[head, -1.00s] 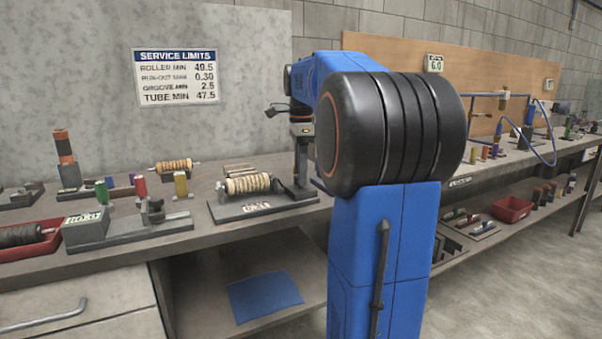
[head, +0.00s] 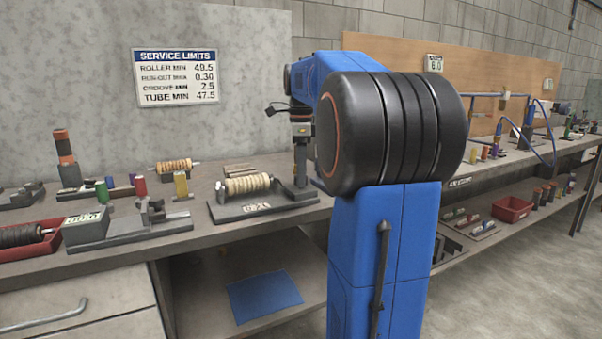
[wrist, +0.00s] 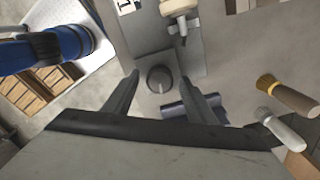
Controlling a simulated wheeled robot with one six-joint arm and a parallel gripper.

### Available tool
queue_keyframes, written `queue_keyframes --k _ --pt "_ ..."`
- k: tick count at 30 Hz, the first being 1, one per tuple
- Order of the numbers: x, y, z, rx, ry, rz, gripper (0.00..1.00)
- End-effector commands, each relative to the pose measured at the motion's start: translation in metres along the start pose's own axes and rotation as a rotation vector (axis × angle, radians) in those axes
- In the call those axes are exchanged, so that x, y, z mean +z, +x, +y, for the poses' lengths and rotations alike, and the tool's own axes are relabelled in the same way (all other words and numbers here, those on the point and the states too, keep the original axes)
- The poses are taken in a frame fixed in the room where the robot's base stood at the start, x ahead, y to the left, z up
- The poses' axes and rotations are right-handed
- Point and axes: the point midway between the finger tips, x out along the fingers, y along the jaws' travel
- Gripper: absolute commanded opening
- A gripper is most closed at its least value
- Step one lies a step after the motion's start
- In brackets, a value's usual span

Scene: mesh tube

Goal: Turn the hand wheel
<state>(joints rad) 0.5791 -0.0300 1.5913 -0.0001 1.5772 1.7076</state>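A dark round knob, which looks like the hand wheel (wrist: 159,78), shows in the wrist view on a grey base plate. My gripper (wrist: 160,74) is open, with one finger left and one right of the knob. Gaps show between the knob and both fingers; I cannot tell how far the fingertips are above it. In the head view my gripper (head: 302,165) points down at the right end of a stand (head: 230,213) that carries a cream ribbed roller (head: 247,186). The wheel cannot be made out there, behind my gripper and arm.
The roller's end and shaft (wrist: 180,10) lie just beyond the knob. Two brushes (wrist: 290,97) are at the right in the wrist view. A vise-like fixture (head: 150,215) and red tray (head: 30,243) stand left on the bench. A wall sign (head: 177,77) hangs behind.

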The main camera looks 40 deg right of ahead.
Motion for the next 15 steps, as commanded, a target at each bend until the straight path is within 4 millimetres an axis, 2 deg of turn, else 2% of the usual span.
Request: queue_keyframes --k 9,15 --pt "0.0 -0.001 0.0 0.002 0.0 0.0 0.5" --pt "0.0 -0.023 -0.001 0.0 0.0 0.0 0.5"
